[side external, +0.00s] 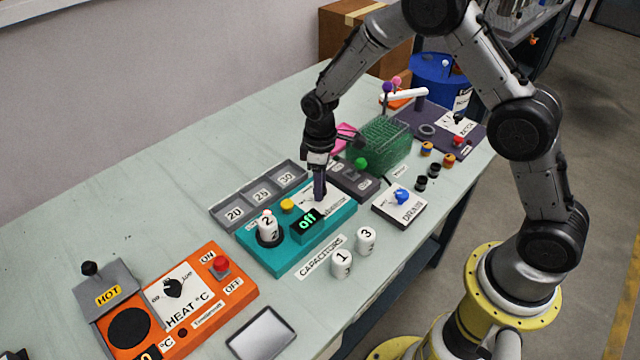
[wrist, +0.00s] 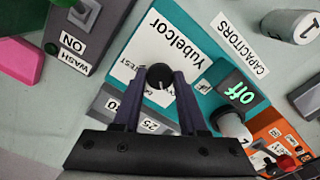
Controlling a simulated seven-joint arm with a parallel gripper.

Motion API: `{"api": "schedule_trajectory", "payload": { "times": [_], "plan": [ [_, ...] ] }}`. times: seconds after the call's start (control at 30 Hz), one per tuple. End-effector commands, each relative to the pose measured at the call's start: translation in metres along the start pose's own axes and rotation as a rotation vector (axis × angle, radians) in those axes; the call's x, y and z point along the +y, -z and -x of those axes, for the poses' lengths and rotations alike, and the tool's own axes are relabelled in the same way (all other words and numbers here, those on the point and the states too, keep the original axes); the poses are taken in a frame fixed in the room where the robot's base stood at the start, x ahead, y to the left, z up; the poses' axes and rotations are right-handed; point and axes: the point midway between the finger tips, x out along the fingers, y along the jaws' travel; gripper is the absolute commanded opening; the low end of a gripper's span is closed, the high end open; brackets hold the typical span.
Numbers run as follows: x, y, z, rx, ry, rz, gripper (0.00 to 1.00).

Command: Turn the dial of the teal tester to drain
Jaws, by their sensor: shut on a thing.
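The teal tester (side external: 270,255) sits on the table, with a small display (side external: 307,222) reading "off" in green. It also shows in the wrist view (wrist: 197,75). A white capacitor marked 2 (side external: 268,228) stands in its round socket. A yellow button (side external: 287,205) is beside it. The tester's black dial (wrist: 159,76) sits on a white label, partly hidden by the fingers; "TEST" is readable near it. My gripper (side external: 319,198) points down over the tester's right part, and in the wrist view its fingers (wrist: 160,84) are closed on both sides of the dial.
Grey bins marked 20, 25 and 30 (side external: 262,194) lie behind the tester. Capacitors 1 (side external: 342,263) and 3 (side external: 366,239) stand in front. An orange heater (side external: 190,300) is at left, a white-topped box with a blue knob (side external: 399,206) at right, and a green rack (side external: 381,145) behind.

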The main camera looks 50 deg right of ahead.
Motion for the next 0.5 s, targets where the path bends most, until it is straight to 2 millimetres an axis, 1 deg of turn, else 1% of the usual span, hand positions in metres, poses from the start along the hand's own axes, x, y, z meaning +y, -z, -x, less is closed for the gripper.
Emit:
{"api": "schedule_trajectory", "payload": {
  "times": [0.5],
  "plan": [
    [0.0001,0.0006,0.0016,0.002,0.000,-0.480,0.00]
  ]
}}
